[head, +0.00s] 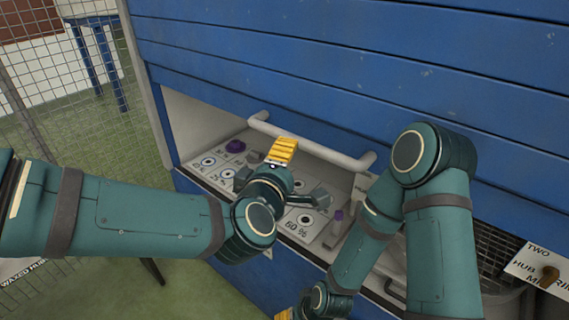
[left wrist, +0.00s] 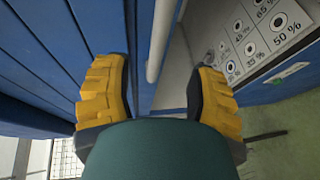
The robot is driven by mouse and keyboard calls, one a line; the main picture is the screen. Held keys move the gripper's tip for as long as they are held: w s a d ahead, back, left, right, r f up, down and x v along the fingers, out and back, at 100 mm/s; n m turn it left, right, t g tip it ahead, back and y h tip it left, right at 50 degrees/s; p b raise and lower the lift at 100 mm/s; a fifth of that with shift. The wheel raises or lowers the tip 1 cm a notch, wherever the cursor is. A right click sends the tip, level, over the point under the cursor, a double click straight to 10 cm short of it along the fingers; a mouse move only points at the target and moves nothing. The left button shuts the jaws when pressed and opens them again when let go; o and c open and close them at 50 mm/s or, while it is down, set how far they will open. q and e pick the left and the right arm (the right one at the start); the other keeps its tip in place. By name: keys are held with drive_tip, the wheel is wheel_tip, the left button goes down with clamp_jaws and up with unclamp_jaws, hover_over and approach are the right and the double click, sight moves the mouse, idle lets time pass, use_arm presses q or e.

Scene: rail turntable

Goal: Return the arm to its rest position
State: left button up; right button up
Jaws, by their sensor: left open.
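My left arm comes in from the left of the head view, and its gripper (head: 283,152) is in front of the opening in the blue cabinet. One yellow finger pad shows there, near the pale handle bar (head: 318,150). In the left wrist view the gripper (left wrist: 160,88) has its two yellow-backed fingers wide apart with nothing between them. The handle (left wrist: 158,42) runs beyond the fingers in that view. My right arm is folded at the right of the head view. Its gripper (head: 284,314) is mostly cut off at the bottom edge, with only a bit of yellow showing.
A blue slatted shutter (head: 350,60) stands above the opening. Inside lies a panel with labelled round spots (head: 208,161), also in the left wrist view (left wrist: 262,30). A sign (head: 540,268) is at lower right. A mesh fence (head: 60,95) stands left over green floor.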

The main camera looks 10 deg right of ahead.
use_arm(q)
drive_tip(key=a+f+m+g+y+b, duration=0.1)
drive_tip(key=a+f+m+g+b, duration=0.3)
drive_tip(key=f, duration=1.1)
drive_tip(key=a+f+m+g+y+b, duration=0.15)
drive_tip(key=a+f, duration=0.55)
drive_tip(key=f, duration=0.8)
drive_tip(key=s+a+f+m+g+b, duration=0.1)
drive_tip(key=s+a+f, duration=0.4)
drive_tip(key=f, duration=0.5)
drive_tip(key=s+a+f+m+g+y+b, duration=0.1)
drive_tip(key=s+a+f+g, duration=0.4)
drive_tip(key=f, duration=0.5)
drive_tip(key=s+m+b, duration=0.1)
drive_tip(key=s+m, duration=0.1)
drive_tip(key=shift+s+f, duration=0.3)
drive_tip(key=shift+s, duration=0.05)
use_arm(e)
wheel_tip(320, 180, down, 9)
drive_tip(key=shift+s+a, duration=0.25)
use_arm(q)
drive_tip(key=shift+g, duration=0.25)
drive_tip(key=shift+c, duration=1)
use_arm(e)
drive_tip(key=shift+f, duration=0.1)
drive_tip(key=shift+c, duration=0.9)
use_arm(q)
drive_tip(key=shift+w+d, duration=0.1)
use_arm(e)
drive_tip(key=shift+d, duration=0.1)
